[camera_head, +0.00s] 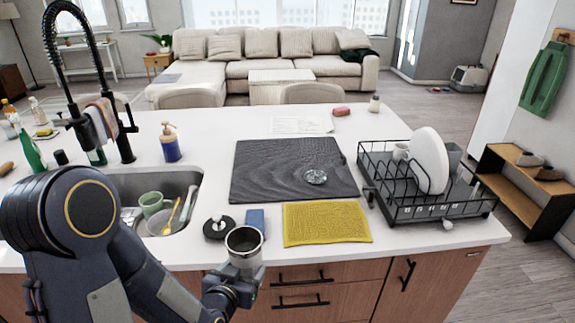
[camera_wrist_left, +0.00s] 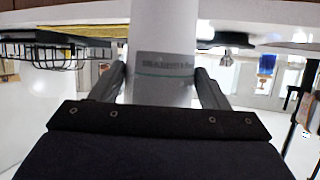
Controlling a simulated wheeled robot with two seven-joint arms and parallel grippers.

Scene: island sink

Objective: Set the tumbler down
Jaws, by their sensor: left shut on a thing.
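The tumbler (camera_head: 246,258) is a grey metal cup with an open dark mouth. It is upright in the head view, at the counter's front edge, just in front of the black lid and blue item. My left gripper (camera_head: 236,282) is shut on its body, low down. In the left wrist view the tumbler (camera_wrist_left: 163,40) stands between the two fingers (camera_wrist_left: 162,88), with a grey printed band showing. Its base is hidden in the head view, and I cannot tell its exact height against the countertop. My right gripper is not in view.
The white counter (camera_head: 345,258) has a black lid-like disc (camera_head: 214,228), blue item (camera_head: 256,217), yellow cloth (camera_head: 325,222), dark board (camera_head: 285,170) with a small glass item (camera_head: 316,177), and dish rack (camera_head: 445,210). The sink (camera_head: 190,182) holds dishes.

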